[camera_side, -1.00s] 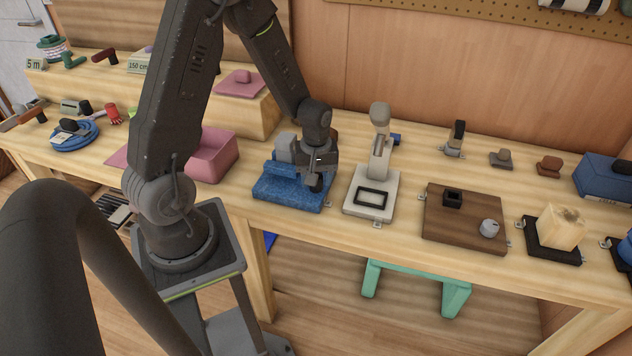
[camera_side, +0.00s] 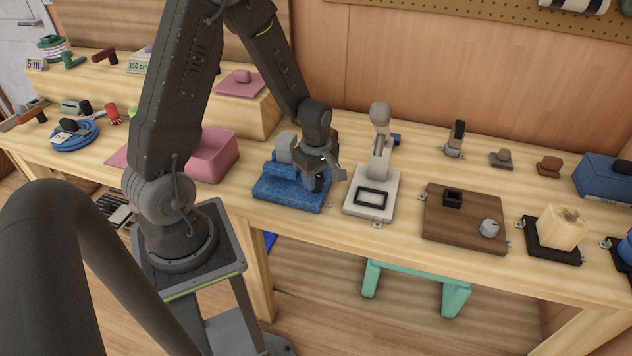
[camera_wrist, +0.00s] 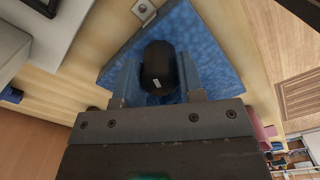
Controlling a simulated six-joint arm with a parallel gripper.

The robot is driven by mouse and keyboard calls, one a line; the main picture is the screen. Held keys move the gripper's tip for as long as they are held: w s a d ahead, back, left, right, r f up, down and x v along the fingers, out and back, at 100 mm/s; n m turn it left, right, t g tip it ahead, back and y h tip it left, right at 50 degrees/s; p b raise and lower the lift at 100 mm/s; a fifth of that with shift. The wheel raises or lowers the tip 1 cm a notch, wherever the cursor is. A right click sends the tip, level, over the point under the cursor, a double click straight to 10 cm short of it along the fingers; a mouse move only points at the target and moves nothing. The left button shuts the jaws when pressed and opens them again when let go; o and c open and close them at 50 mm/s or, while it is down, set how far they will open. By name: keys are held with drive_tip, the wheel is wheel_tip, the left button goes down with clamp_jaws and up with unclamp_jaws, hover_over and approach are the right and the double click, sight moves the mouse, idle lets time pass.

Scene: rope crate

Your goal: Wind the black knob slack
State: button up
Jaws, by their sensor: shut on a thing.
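The black knob (camera_wrist: 159,66) is a dark rounded cylinder with a small pale mark on it. It sits between the two fingers of my gripper (camera_wrist: 158,80) in the wrist view, which are shut on it. In the side view my gripper (camera_side: 318,186) is at the right part of a blue block-shaped fixture (camera_side: 285,194), and it mostly hides the knob there. The fixture's blue speckled base (camera_wrist: 205,40) lies below the knob in the wrist view and is fixed at its corner by a small metal tab (camera_wrist: 144,10).
A pale stand with an upright lever (camera_side: 381,160) is close on the right. A brown board (camera_side: 465,217) with a grey dial lies further right. The bench's front edge is just before the fixture.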

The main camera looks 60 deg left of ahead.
drive_tip(key=shift+n, duration=0.6)
drive_tip(key=n, duration=0.5)
drive_tip(key=shift+f, duration=0.1)
drive_tip(key=o, duration=0.9)
drive_tip(key=shift+o, duration=0.2)
drive_tip(key=shift+r, duration=0.2)
drive_tip(key=shift+r, duration=2.4)
